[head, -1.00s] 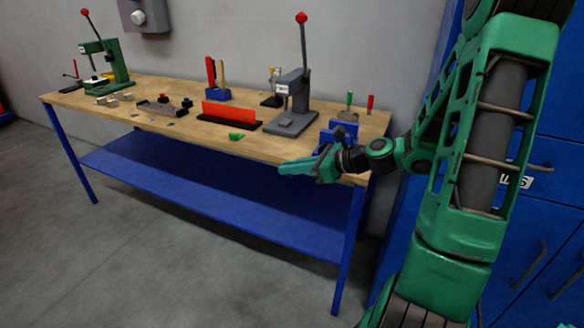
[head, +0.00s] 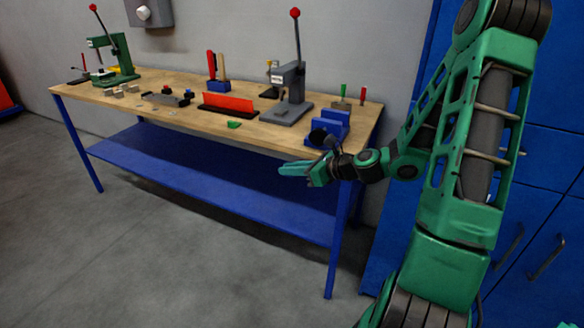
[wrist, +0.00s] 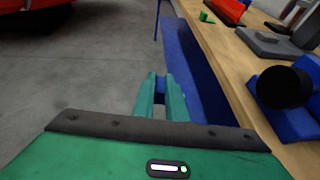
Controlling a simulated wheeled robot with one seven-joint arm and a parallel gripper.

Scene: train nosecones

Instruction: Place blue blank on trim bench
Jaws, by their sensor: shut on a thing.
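My gripper (head: 293,169) is in front of the bench's near edge, close to its right end and a little below the top. Its green fingers point left in the head view. In the wrist view the fingers (wrist: 160,95) are close together on a small blue piece (wrist: 160,88), which looks like the blue blank; the fingers hide most of it. The wooden-topped bench (head: 185,123) has blue legs and a lower blue shelf. I cannot tell from a label whether it is the trim bench.
A blue holder (head: 329,128) stands at the bench's right end, close behind my wrist. A grey lever press (head: 288,108), a red strip on a black base (head: 228,103) and a small green piece (head: 234,124) are nearby. Bare top lies along the front. Blue cabinets (head: 545,150) stand right.

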